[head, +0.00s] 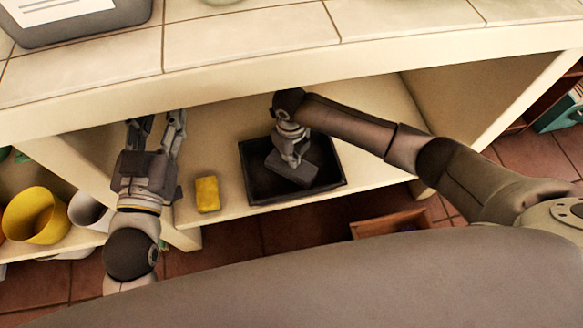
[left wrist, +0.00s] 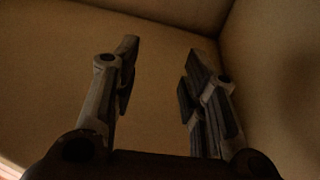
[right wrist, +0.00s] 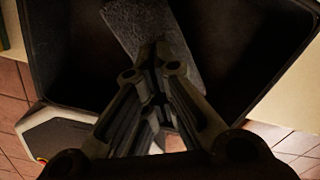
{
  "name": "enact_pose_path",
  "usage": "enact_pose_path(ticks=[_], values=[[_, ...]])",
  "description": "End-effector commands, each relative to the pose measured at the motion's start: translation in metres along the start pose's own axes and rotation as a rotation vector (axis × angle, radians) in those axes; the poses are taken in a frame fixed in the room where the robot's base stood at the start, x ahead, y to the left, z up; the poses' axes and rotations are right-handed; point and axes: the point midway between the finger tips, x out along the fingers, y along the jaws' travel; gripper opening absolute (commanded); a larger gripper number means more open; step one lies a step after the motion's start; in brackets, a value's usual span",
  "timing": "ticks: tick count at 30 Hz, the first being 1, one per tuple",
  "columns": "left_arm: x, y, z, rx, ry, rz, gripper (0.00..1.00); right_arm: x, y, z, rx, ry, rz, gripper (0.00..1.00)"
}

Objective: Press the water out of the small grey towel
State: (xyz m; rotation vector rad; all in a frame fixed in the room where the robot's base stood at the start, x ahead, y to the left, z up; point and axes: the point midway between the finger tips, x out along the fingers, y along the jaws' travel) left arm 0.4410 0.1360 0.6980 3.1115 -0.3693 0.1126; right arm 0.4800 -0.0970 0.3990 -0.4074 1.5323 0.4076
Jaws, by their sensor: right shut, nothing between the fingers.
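The small grey towel (right wrist: 152,28) shows in the right wrist view as a rough, speckled grey strip inside the black tub (head: 335,184). My right gripper (head: 292,168) reaches down into the tub. Its fingers (right wrist: 155,60) are shut with nothing between them, their tips over or against the towel; I cannot tell whether they touch. My left gripper (head: 156,120) is open and empty under the counter, left of the tub; its spread fingers also show in the left wrist view (left wrist: 160,65).
A yellow sponge (head: 207,194) lies on the shelf between my left gripper and the tub. The tiled counter (head: 250,40) overhangs the shelf. A yellow cup (head: 35,215) and a white cup (head: 88,211) sit at far left. Shelf right of the tub is clear.

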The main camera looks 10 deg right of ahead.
Motion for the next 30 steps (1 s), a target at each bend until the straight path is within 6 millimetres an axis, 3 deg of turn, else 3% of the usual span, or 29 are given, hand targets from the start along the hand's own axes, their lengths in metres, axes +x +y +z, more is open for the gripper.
enact_pose_path(ticks=[30], values=[[0.001, 0.003, -0.019, -0.003, 0.11, 0.007, 0.4, 0.007, 0.0, 0.0, 0.0, 0.0, 0.0, 0.0]])
